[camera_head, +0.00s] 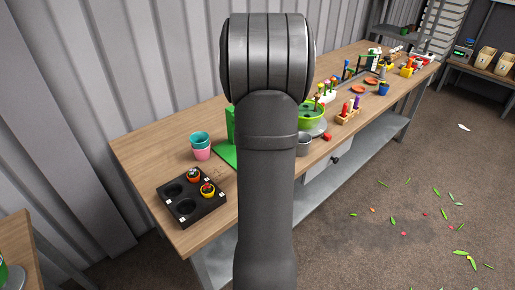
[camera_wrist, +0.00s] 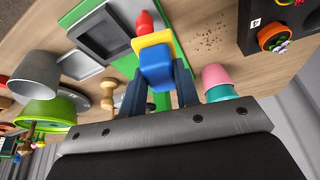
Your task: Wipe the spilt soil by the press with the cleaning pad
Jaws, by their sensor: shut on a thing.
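My gripper (camera_wrist: 158,80) is shut on the blue handle (camera_wrist: 156,68) of the cleaning pad, whose yellow part (camera_wrist: 151,39) points away from the fingers. The spilt soil (camera_wrist: 208,42) shows in the wrist view as small dark specks on the bare wood, to the right of the pad and apart from it in the picture. The green press (camera_wrist: 124,64) lies behind and left of the pad, with a grey plate (camera_wrist: 106,36) and a red end (camera_wrist: 147,22).
A black tray (camera_wrist: 247,28) with potted plants is right of the soil. Pink and teal cups (camera_wrist: 216,82) stand close to my right finger. A grey pot (camera_wrist: 36,72) and a green bowl (camera_wrist: 48,112) are at the left. The wood around the soil is clear.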

